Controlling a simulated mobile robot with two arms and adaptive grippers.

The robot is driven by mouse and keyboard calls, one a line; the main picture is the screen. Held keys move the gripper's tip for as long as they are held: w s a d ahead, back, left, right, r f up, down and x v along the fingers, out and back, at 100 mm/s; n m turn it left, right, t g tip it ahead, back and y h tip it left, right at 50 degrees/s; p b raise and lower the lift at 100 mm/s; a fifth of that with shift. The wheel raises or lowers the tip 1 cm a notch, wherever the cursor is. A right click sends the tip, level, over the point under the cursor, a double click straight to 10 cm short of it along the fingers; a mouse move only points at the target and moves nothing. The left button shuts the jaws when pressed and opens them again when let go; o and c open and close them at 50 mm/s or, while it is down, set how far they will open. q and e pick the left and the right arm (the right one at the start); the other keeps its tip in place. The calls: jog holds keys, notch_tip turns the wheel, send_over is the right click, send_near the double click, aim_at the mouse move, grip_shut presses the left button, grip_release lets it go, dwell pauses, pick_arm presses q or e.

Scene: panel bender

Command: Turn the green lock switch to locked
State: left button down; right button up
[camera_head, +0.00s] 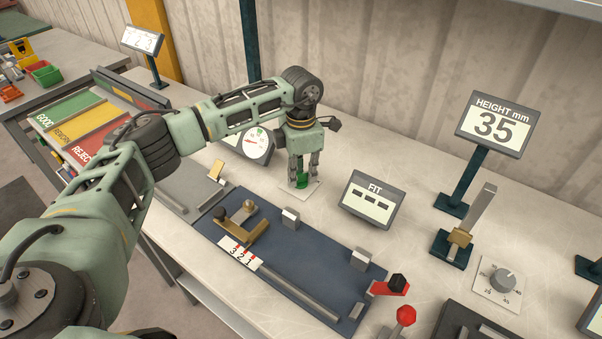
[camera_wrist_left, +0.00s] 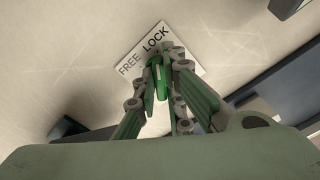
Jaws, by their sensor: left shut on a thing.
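The green lock switch (camera_head: 301,181) stands on a small white plate (camera_head: 312,190) on the bench, at the middle of the head view. In the left wrist view the switch (camera_wrist_left: 161,78) sits on the plate, with the words FREE and LOCK (camera_wrist_left: 142,52) printed along its edge. My left gripper (camera_head: 302,172) points straight down over the plate and is shut on the switch. In the left wrist view its fingers (camera_wrist_left: 162,75) are on both sides of the green handle. The fingers partly hide the switch, so which word it points to is unclear. My right gripper is not in view.
A FIT display (camera_head: 371,200) stands right of the switch, and a round dial gauge (camera_head: 254,144) stands behind and left. A blue fixture plate (camera_head: 310,262) with clamps lies in front.

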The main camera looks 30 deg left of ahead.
aim_at(301, 173)
pick_arm(q)
jog(key=shift+r, duration=0.1)
jog(key=c, duration=1.8)
grip_release()
jog(key=shift+c, duration=0.2)
notch_tip(301, 173, up, 12)
